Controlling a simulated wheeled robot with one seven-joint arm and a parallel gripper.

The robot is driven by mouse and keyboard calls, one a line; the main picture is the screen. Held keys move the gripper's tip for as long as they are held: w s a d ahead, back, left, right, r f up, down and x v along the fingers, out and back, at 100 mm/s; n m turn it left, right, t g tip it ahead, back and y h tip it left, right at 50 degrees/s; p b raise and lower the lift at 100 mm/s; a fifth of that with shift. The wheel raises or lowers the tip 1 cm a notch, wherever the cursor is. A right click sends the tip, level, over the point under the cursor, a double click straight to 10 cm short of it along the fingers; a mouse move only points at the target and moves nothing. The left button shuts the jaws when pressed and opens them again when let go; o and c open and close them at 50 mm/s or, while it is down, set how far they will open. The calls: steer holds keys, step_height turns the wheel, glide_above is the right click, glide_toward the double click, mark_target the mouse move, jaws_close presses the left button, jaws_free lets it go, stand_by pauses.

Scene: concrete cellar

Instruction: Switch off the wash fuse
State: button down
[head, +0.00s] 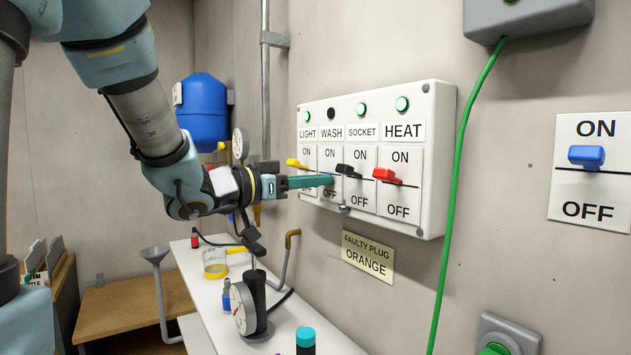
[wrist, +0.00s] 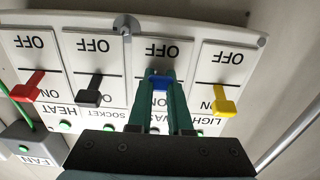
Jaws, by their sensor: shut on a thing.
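The white fuse panel (head: 437,150) hangs on the wall with switches labelled LIGHT, WASH, SOCKET and HEAT. My gripper (head: 328,181) reaches the WASH column from the left. In the wrist view, which is upside down, my gripper (wrist: 168,85) has its green fingers shut on the blue wash lever (wrist: 160,82). That lever sits nearer OFF than the neighbouring levers do. The wash lamp (head: 331,113) is dark; the other lamps are lit green. In the head view my fingers hide the wash lever and partly cover its OFF field.
Beside it are the yellow light lever (head: 296,163), black socket lever (head: 348,170) and red heat lever (head: 386,176). A green cable (head: 456,180) hangs right of the panel. Below stands a white bench (head: 205,290) with a gauge (head: 243,307) and bottles.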

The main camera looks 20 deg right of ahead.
stand_by(0.3)
steer(key=shift+f+h+b, duration=0.3)
steer(key=shift+f+b, duration=0.05)
steer(key=shift+b, duration=1.35)
steer(key=shift+r, duration=0.15)
steer(key=c, duration=0.8)
jaws_free()
steer(key=shift+c, duration=0.2)
steer(key=s+a+f+b, duration=0.1)
steer(key=s+a+b, duration=0.1)
steer(key=a, duration=0.8)
steer(key=shift+a+b, duration=0.25)
steer(key=shift+b, duration=0.1)
